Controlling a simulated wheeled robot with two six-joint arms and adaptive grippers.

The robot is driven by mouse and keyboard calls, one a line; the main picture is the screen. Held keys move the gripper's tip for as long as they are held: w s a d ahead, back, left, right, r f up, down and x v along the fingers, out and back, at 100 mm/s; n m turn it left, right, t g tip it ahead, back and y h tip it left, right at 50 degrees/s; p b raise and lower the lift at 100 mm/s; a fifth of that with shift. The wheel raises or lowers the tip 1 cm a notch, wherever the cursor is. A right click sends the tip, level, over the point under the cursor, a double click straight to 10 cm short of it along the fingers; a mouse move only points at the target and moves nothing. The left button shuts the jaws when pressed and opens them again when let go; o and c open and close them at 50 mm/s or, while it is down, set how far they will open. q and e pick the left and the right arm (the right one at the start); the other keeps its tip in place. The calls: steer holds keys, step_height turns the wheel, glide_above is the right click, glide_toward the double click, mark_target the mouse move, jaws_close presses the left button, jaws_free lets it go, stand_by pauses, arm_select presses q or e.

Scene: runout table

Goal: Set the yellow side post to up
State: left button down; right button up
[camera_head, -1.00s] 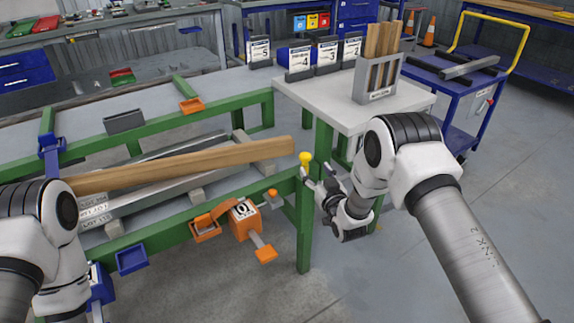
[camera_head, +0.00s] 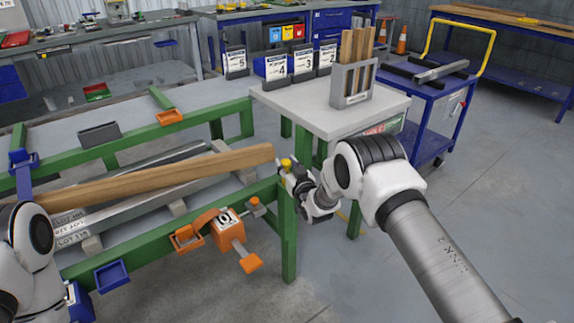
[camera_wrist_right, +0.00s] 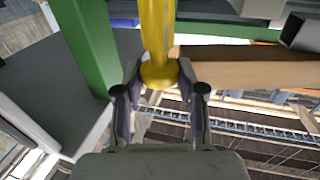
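The yellow side post (camera_head: 286,164) stands at the right end of the green table frame, by the end of the long wooden beam (camera_head: 240,158). Only its small yellow top shows in the head view. My right gripper (camera_head: 290,177) is at this post. In the right wrist view the yellow post (camera_wrist_right: 158,42) comes down between the two fingers of my right gripper (camera_wrist_right: 160,80), its flared end close to the fingertips. The fingers look open, with narrow gaps beside the post; contact is unclear. My left arm shows at the lower left; its gripper is out of sight.
An orange box (camera_head: 227,232) with a lever hangs on the green front rail, left of my right gripper. A white-topped table (camera_head: 375,116) with a rack of wooden strips stands behind. The green leg (camera_wrist_right: 85,45) is close beside the gripper.

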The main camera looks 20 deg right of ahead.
jaws_close()
step_height(320, 180, up, 20)
steer(key=p, duration=0.8)
steer(key=shift+p, duration=0.3)
steer(key=o, duration=0.8)
jaws_free()
steer(key=shift+f, duration=0.1)
steer(key=s+d, duration=0.1)
steer(key=s, duration=1.1)
